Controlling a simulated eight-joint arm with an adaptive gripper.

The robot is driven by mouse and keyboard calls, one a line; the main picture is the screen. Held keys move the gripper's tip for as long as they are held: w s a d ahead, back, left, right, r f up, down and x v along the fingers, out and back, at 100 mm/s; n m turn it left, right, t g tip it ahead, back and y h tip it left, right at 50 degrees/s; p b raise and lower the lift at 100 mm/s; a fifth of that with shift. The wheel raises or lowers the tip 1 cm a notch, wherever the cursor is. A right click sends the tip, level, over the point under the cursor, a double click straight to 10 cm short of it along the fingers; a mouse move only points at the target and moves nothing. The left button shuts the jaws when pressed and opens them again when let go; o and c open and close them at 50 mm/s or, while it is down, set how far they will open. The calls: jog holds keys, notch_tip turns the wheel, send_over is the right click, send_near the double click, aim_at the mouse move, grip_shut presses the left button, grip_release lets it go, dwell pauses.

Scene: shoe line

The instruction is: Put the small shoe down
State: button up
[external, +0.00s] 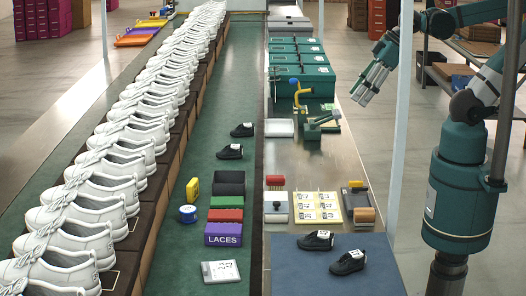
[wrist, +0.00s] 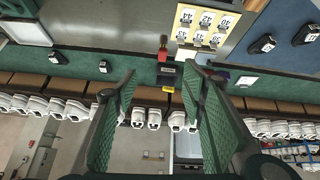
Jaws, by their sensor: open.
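Two black shoes, a rear one (external: 316,240) and a front one (external: 348,262), lie on the blue mat (external: 290,275) and bear white labels. Two more black shoes, a far one (external: 243,130) and a nearer one (external: 230,151), stand on the green strip (external: 215,120). I cannot tell which shoe is the small one. The wrist view shows the mat's shoes (wrist: 263,44) at upper right and a black shoe (wrist: 105,66) left of centre. My gripper (external: 359,97) is raised right of the bench, open and empty, apart from every shoe; its fingers (wrist: 160,72) frame the wrist view.
A long row of white shoes (external: 110,185) lines the left conveyor. A purple LACES box (external: 223,233) sits on the green strip. A pale post (external: 402,120) stands beside my arm.

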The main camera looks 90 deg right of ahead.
jog(key=shift+w+d+r+m, duration=0.15)
jog(key=shift+w+d+m, duration=0.1)
jog(key=shift+d+m, duration=0.35)
jog(key=shift+o, duration=0.7)
jog(key=shift+w, duration=0.15)
jog(key=w+d+f+t+y+b, duration=0.1)
jog(key=w+d+f+b, duration=0.15)
jog(key=w, duration=0.95)
jog(key=t+b, duration=0.3)
jog(key=t, duration=0.1)
send_over(236, 145)
jog(key=s+a, duration=0.8)
jog(key=a, duration=0.1)
notch_tip(236, 145, down, 15)
jog(key=shift+t+h, duration=0.4)
jog(key=shift+t, duration=0.4)
jog(key=w+d+f, duration=0.1)
jog(key=d+f, duration=0.1)
jog(key=f, duration=0.1)
jog(key=d+f, duration=0.3)
jog(key=w+d+f, duration=0.1)
jog(key=d+f, duration=0.2)
jog(key=shift+w+f+b, duration=0.15)
jog(key=shift+w+b, duration=0.15)
jog(key=shift+b, duration=0.1)
jog(key=shift+d+f, duration=0.5)
